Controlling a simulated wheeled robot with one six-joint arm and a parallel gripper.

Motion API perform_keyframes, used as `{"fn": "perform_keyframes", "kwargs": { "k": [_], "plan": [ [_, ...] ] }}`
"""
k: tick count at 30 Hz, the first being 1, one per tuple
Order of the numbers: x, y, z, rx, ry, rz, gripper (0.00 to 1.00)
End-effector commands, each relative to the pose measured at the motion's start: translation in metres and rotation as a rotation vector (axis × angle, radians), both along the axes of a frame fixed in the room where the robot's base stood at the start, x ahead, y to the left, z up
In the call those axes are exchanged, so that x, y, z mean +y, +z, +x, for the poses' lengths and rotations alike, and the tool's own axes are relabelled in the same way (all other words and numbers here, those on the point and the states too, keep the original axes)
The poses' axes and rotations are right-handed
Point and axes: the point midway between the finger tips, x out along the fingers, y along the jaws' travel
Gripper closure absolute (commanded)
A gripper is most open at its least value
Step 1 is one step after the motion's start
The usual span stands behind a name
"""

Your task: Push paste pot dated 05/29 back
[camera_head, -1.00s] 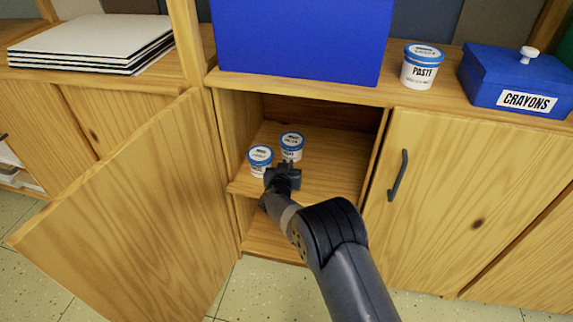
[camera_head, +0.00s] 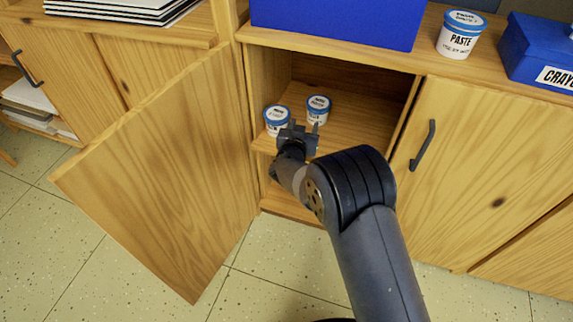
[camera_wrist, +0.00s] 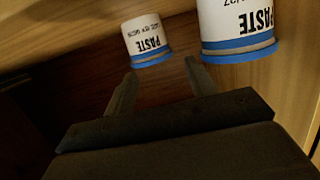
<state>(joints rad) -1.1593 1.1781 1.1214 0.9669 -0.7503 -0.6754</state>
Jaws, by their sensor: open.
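Two white paste pots with blue lids stand on the shelf inside the open cabinet. The nearer pot (camera_head: 277,121) is at the left and the farther pot (camera_head: 318,109) is to its right and deeper in. The wrist view shows them upside down: the nearer pot (camera_wrist: 236,22) large at right, the farther pot (camera_wrist: 146,38) smaller at left. The nearer pot's date is cut off, ending in what looks like "/27"; the farther pot's date is too small to read surely. My gripper (camera_head: 304,128) is open and empty in front of them, also in the wrist view (camera_wrist: 160,84).
The open cabinet door (camera_head: 170,170) swings out at left, and the closed door (camera_head: 470,170) stands at right. A third paste pot (camera_head: 460,36), a blue crayon box (camera_head: 545,58) and a big blue box (camera_head: 340,20) sit on the cabinet top. The shelf right of the pots is clear.

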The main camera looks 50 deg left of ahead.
Motion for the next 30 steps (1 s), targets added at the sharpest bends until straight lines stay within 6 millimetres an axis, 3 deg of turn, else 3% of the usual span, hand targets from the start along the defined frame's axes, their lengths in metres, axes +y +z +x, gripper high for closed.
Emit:
{"fn": "perform_keyframes", "kwargs": {
  "k": [30],
  "plan": [
    [-0.047,-0.001,-0.092,0.000,0.003,-0.003,0.47]
  ]
}}
